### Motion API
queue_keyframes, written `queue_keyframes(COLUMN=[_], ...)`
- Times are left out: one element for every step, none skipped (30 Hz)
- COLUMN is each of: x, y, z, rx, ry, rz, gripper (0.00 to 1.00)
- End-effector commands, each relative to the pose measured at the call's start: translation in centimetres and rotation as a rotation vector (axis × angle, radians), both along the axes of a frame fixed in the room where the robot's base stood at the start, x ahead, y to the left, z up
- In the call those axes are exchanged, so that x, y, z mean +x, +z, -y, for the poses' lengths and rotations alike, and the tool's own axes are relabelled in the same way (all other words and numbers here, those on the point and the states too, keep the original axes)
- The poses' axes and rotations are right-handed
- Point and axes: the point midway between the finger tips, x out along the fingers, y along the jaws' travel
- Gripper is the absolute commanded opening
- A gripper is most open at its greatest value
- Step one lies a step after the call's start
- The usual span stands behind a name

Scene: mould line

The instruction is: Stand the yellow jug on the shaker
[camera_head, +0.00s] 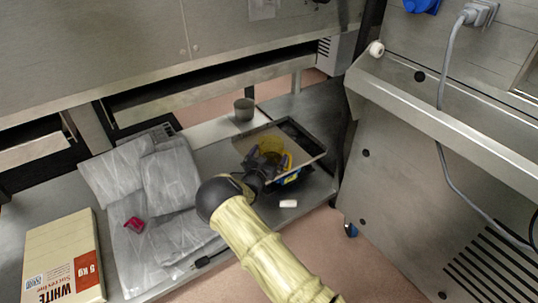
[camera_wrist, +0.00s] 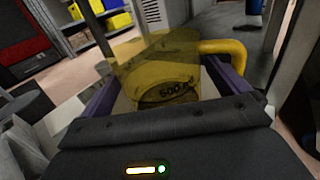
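The yellow see-through jug (camera_wrist: 165,85) shows in the wrist view between my gripper's purple fingers, its handle to the right and dark volume marks on its side. My gripper (camera_head: 264,162) appears shut on it. In the head view the jug (camera_head: 272,146) is partly hidden behind my gripper. It lies over the shaker, which I take to be the flat grey plate (camera_head: 309,149) with blue parts beneath. I cannot tell whether the jug's base touches the plate.
A grey cup (camera_head: 244,109) stands behind on the steel table. Grey plastic sheets (camera_head: 170,185) with a red piece (camera_head: 134,224) lie left. A white-orange box (camera_head: 64,262) is at front left. A small white piece (camera_head: 288,203) lies near the table's right edge. A steel machine (camera_head: 430,170) stands right.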

Motion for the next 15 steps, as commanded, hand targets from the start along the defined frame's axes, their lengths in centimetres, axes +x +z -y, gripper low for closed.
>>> queue_keyframes(x=[0.0, 0.0, 0.0, 0.0, -0.1, -0.4, -0.7, -1.0, -1.5, -1.9, -2.4, -3.1, -3.6, -4.2, -5.0], y=[0.0, 0.0, 0.1, 0.3, 0.4, 0.4, 0.4, 0.4, 0.5, 0.5, 0.6, 0.7, 0.7, 0.7, 0.7], z=[0.0, 0.0, 0.0, 0.0, -0.1, -0.2, -0.3, -0.5, -0.7, -0.9, -1.0, -1.3, -1.5, -1.7, -2.0], rx=[0.0, 0.0, 0.0, 0.001, 0.0, 0.0, 0.0, 0.0, -0.001, -0.001, -0.001, -0.003, -0.003, -0.002, -0.001], ry=[0.0, 0.0, 0.0, 0.0, 0.001, 0.001, 0.001, 0.001, 0.001, 0.002, 0.002, 0.002, 0.004, 0.003, 0.003], rz=[0.0, 0.0, 0.0, 0.0, 0.0, -0.001, -0.002, -0.003, -0.004, -0.004, -0.003, -0.004, -0.004, -0.004, -0.004], gripper=[1.0, 1.0, 1.0, 1.0, 1.0, 1.0, 1.0, 1.0, 1.0, 1.0, 1.0, 1.0, 1.0, 1.0, 1.0])
